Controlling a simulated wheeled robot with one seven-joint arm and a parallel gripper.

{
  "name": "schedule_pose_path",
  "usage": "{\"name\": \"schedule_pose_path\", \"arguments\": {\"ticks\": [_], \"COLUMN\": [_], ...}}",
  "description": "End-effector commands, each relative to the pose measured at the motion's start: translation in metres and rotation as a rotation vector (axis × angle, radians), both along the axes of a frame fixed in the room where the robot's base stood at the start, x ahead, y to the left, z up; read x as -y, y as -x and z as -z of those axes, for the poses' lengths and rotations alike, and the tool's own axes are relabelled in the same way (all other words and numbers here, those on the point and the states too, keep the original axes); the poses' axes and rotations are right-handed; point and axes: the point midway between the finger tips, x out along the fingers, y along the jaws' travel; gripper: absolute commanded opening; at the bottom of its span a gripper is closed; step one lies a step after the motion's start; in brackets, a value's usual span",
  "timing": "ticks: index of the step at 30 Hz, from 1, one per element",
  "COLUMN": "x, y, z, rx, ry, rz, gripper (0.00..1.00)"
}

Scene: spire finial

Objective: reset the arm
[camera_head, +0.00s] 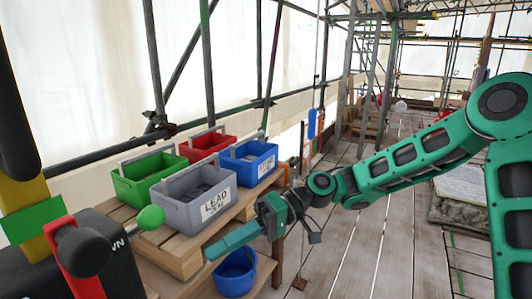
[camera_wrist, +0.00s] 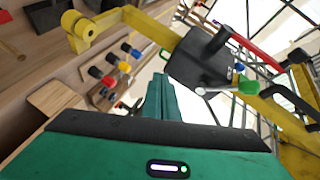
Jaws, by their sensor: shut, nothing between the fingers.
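My green arm reaches in from the right in the head view. My gripper (camera_head: 212,253) points left and down in front of the wooden bench. Its fingers lie together, and nothing shows between them. In the wrist view my gripper (camera_wrist: 162,78) also appears shut and empty, with the fingers pointing toward a yellow and black machine (camera_wrist: 200,62). No contact between the fingers and any object is clear.
Grey (camera_head: 195,195), green (camera_head: 148,177), red (camera_head: 208,143) and blue (camera_head: 247,160) crates stand on the bench (camera_head: 170,250). A blue bucket (camera_head: 235,275) sits below. A lever with a green knob (camera_head: 151,217) is at left. Scaffold poles line the back; planks at centre right look clear.

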Motion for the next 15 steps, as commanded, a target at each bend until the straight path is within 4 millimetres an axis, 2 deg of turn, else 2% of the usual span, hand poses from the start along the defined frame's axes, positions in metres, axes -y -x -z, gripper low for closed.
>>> {"name": "schedule_pose_path", "arguments": {"ticks": [1,3,6,10,15], "x": [0.011,0.032,0.069,0.129,0.216], "y": [-0.003,-0.009,-0.018,-0.028,-0.033], "z": [0.02,0.048,0.079,0.106,0.118], "rx": [0.026,0.052,0.084,0.112,0.121], "ry": [0.094,0.223,0.401,0.617,0.869], "rz": [0.025,0.062,0.126,0.225,0.378], "gripper": [0.0,0.0,0.0,0.0,0.0]}}
